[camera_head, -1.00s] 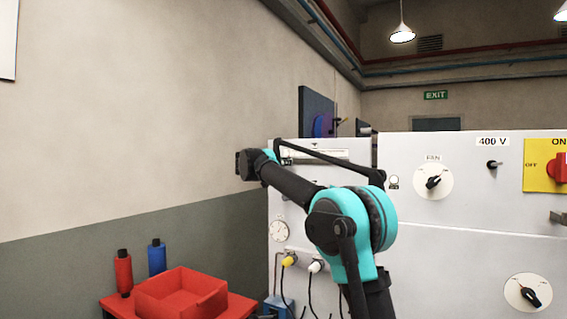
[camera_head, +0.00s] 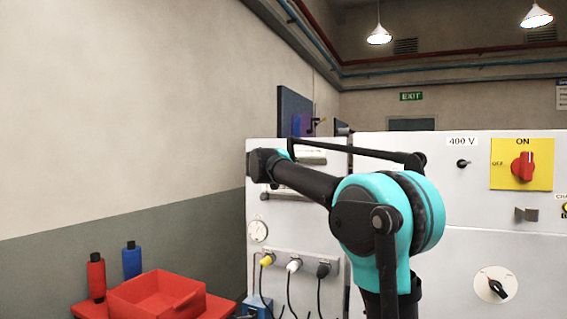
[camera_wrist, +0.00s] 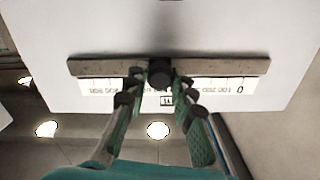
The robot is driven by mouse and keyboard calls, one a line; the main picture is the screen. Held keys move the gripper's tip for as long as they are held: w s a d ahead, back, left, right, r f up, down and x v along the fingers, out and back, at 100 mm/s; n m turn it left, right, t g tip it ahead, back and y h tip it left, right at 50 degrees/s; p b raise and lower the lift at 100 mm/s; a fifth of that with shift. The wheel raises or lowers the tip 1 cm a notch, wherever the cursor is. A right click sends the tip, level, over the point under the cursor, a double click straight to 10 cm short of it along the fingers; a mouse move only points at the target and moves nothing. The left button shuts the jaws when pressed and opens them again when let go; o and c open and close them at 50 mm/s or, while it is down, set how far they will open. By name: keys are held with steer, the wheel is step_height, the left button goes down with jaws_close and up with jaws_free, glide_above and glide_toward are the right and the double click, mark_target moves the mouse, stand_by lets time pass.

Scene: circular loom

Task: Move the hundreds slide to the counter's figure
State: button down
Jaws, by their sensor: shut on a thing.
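In the wrist view my gripper (camera_wrist: 160,90) has its two green-and-dark fingers closed around a dark round knob (camera_wrist: 160,73), the slide's handle. The knob sits near the middle of a grey-brown rail (camera_wrist: 220,67). A pale printed scale (camera_wrist: 225,86) runs along the rail and appears upside down, with 0 at its right end. A small counter window (camera_wrist: 167,101) shows between the fingers; its figure is partly covered and I cannot read it surely. In the head view my wrist hides the gripper and knob.
The white machine panel (camera_head: 300,225) carries a round gauge (camera_head: 257,231) and yellow (camera_head: 266,260), white and black plugs with hanging cables. A red tray (camera_head: 155,295) and red (camera_head: 96,277) and blue (camera_head: 132,261) bottles stand lower left. A red switch (camera_head: 522,167) is at right.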

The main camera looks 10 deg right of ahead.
steer(key=c, duration=1.3)
jaws_free()
steer(key=shift+o, duration=0.2)
steer(key=v, duration=1.2)
